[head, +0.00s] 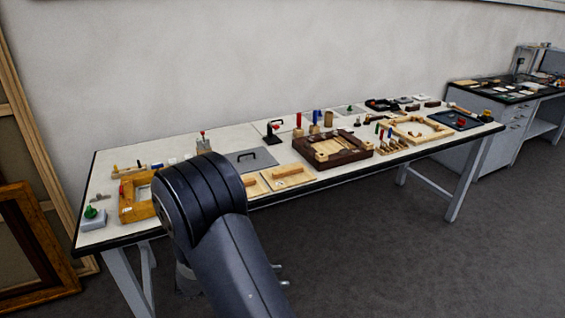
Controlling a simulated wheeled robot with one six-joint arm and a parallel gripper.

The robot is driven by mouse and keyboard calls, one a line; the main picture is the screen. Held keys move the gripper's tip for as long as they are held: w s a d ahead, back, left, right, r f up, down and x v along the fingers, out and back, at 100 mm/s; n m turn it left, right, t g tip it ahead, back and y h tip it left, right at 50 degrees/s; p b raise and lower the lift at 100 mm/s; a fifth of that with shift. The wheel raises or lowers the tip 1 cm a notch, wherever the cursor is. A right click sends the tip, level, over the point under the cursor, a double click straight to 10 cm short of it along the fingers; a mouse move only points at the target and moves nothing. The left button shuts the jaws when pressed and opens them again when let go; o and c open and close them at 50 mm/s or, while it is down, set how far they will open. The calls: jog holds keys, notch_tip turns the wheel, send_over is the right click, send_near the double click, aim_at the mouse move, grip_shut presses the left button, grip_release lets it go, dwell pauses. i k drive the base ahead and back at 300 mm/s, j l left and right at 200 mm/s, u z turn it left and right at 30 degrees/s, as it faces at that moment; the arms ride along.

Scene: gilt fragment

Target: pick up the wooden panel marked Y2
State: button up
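Two flat, light wooden panels lie side by side at the table's front edge in the head view. The left panel (254,189) is partly hidden behind my dark arm. The right panel (290,183) has a raised wooden bar across it. Their marks are too small to read, so I cannot tell which is Y2. My arm bends in front of the table's left half. Two small grey prongs beside my arm, below the table edge, may be my gripper (281,275). The rest of it is hidden, and its opening cannot be told.
A grey plate with a black handle (250,159) lies just behind the panels. A dark wooden frame (333,150) stands to their right. A yellow wooden frame (137,199) is left of my arm. Clamps and small tools crowd the white tabletop (103,178). Open floor lies in front.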

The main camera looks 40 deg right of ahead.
aim_at(288, 175)
jog(key=i+l+u, duration=0.15)
jog(key=i+l, duration=1.25)
jog(key=l, duration=0.15)
